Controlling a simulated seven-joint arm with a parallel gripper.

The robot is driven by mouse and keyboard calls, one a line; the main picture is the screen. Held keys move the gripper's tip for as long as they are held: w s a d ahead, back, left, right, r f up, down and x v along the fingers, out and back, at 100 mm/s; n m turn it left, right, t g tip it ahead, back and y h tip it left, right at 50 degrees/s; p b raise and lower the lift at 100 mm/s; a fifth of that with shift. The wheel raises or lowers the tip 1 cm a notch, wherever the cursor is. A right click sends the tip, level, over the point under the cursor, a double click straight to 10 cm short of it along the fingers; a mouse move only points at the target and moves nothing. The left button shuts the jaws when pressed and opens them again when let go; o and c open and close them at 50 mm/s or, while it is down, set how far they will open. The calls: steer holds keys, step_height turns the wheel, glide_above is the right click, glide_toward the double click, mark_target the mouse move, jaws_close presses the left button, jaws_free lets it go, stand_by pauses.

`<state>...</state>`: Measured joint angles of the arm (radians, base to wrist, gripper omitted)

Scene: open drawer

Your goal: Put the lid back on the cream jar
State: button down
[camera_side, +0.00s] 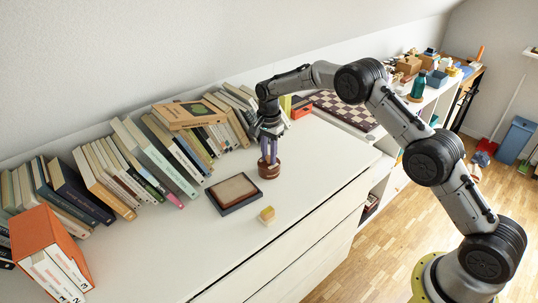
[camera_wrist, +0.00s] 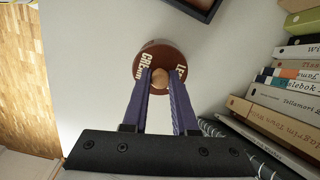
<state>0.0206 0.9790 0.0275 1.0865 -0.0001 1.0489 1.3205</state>
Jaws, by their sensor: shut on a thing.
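The cream jar (camera_side: 269,171) is a short round brown vessel on the white cabinet top. In the wrist view the round brown form (camera_wrist: 163,52) carries pale lettering, partly readable as "CREAM". A light wooden knob (camera_wrist: 160,77) of the lid sits at its centre. My gripper (camera_side: 269,160) points down over the jar, its purple fingers shut on the lid's knob; the fingers also show in the wrist view (camera_wrist: 161,82). The lid is over the jar, but I cannot tell whether it rests fully on the rim. The fingers hide part of the jar and lid.
A dark shallow tray (camera_side: 213,203) with a brown inside lies left of the jar. A small yellow block (camera_side: 267,215) lies in front. Leaning books (camera_side: 160,160) line the wall behind, and a chessboard (camera_side: 345,108) lies further right.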

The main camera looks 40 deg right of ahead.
steer(key=shift+c, duration=0.7)
jaws_free()
steer(key=shift+r, duration=3.5)
steer(key=shift+c, duration=0.3)
jaws_close()
steer(key=shift+f, duration=0.1)
